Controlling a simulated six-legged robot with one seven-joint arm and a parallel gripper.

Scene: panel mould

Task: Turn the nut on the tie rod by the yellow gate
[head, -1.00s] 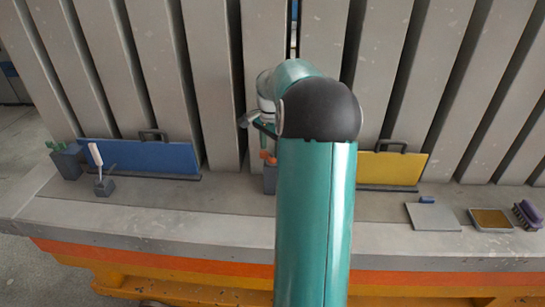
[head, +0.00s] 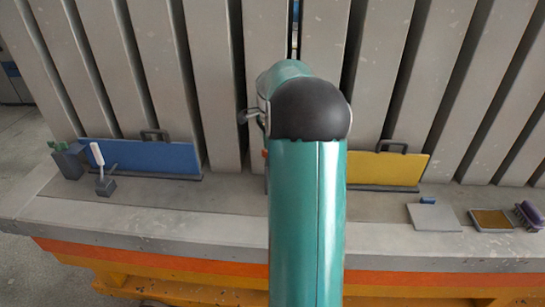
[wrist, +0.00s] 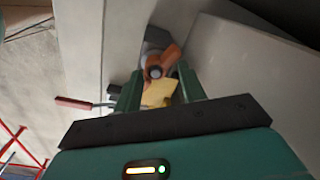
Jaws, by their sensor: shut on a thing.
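The yellow gate (head: 388,168), a flat panel with a black handle, stands against the grey ribs right of my arm in the head view. In the wrist view, an orange nut (wrist: 170,57) sits around the dark round end of the tie rod (wrist: 155,72). My gripper (wrist: 160,92) has its two green fingers on either side of a pale yellow piece in front of the rod end. This piece looks like a lit part of the nut, but I cannot tell surely. The fingers are shut on it. My arm hides gripper and nut in the head view.
A blue gate (head: 150,157) stands at the left, with a white-handled tool (head: 97,155) in front. A grey plate (head: 433,217), a brown-filled tray (head: 491,220) and a purple brush (head: 528,213) lie right. A red-handled bar (wrist: 75,103) lies left of the fingers.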

